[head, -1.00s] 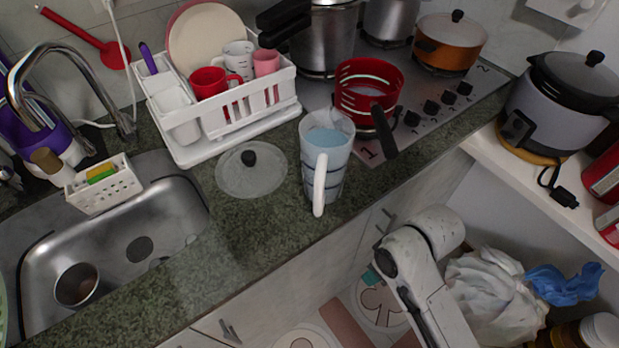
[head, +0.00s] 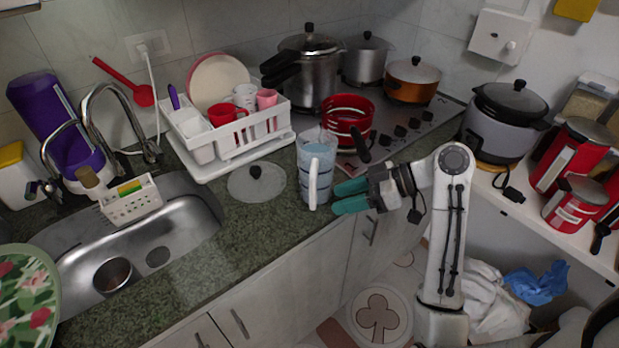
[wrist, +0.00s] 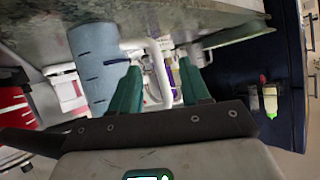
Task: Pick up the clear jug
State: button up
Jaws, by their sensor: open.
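The clear jug (head: 322,150) stands upright on the counter near its front edge, with pale blue contents and a white handle (head: 313,184) facing the front. My gripper (head: 338,198) has teal fingers, is open and empty, and points left at the jug from its right side. The fingertips are close to the jug; I cannot tell whether they touch. In the wrist view the jug (wrist: 92,65) is left of the fingers, and the white handle (wrist: 160,72) appears between the two fingertips of my gripper (wrist: 160,66). The jug's lower right side is partly near the upper finger.
A glass lid (head: 256,183) lies left of the jug. A red pan (head: 347,113) with a dark handle sits on the stove just behind it. A white dish rack (head: 235,140) stands back left. The sink (head: 185,232) is further left. Counter space in front of the lid is clear.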

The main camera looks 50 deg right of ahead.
aim_at(315, 177)
jog(key=shift+n+t, duration=0.6)
jog(key=shift+w+a+f+p, duration=0.15)
jog(key=shift+w+a+p, duration=0.35)
jog(key=shift+w, duration=0.85)
jog(key=shift+w+a+f+p, duration=0.15)
jog(key=shift+w+a, duration=0.65)
jog(key=shift+w, duration=0.5)
jog(key=shift+w+a+f+p, duration=0.1)
jog(key=shift+w+a+p, duration=0.4)
jog(key=shift+w, duration=0.85)
jog(key=shift+a, duration=0.15)
jog(key=shift+c, duration=0.3)
jog(key=shift+y, duration=0.3)
grip_shut()
jog(key=shift+r, duration=0.15)
